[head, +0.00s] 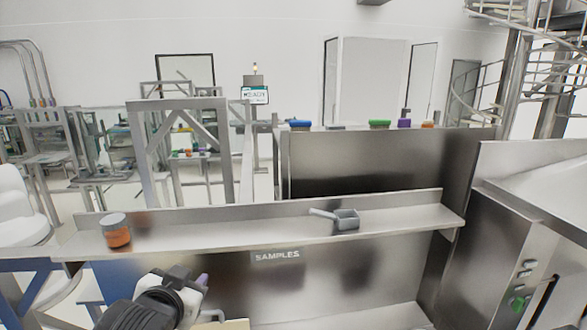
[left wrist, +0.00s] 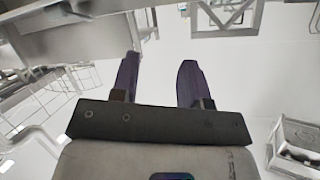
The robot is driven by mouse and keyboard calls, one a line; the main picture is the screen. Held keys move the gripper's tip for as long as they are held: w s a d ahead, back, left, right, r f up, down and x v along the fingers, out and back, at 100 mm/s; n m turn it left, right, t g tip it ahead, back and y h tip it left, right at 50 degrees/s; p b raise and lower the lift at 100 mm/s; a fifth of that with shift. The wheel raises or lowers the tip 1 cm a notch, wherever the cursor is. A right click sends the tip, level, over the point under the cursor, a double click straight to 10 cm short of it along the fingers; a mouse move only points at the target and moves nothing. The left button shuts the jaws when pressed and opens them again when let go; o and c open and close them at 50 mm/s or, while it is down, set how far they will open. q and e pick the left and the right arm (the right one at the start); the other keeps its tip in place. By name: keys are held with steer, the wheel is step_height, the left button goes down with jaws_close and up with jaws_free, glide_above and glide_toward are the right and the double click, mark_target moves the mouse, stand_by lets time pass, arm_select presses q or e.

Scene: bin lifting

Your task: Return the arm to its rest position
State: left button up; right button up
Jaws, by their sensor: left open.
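My left arm comes in at the bottom left of the head view, in front of the steel shelf (head: 190,237). Its left gripper (head: 203,281) shows only as a small bit of purple finger; the rest is hidden behind the wrist. In the left wrist view the left gripper (left wrist: 158,78) has two purple fingers apart with nothing between them. It is apart from the orange jar with a grey lid (head: 118,235) and the grey scoop (head: 346,220), both on the shelf. My right gripper is not in view.
The shelf has a SAMPLES label (head: 277,256) on its front. Behind it stands a tall steel panel (head: 380,165) with blue (head: 300,124), green (head: 380,123) and purple (head: 404,123) lids showing above. A steel unit with buttons (head: 500,260) stands at the right.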

arm_select(q)
steer(key=s+a+f+n+g+p, duration=0.1)
steer(key=s+f+g+p, duration=0.2)
steer(key=s+f, duration=1.2)
steer(key=s+a+f+g+p, duration=0.1)
steer(key=s+f+g+p, duration=0.3)
steer(key=s+f, duration=1.2)
steer(key=s+g, duration=0.3)
steer(key=s, duration=0.3)
steer(key=shift+s+a+f+n, duration=0.15)
steer(key=shift+s+a+n, duration=0.15)
steer(key=shift+s+n, duration=0.1)
steer(key=shift+f, duration=0.15)
step_height(320, 180, down, 39)
steer(key=b, duration=3.9)
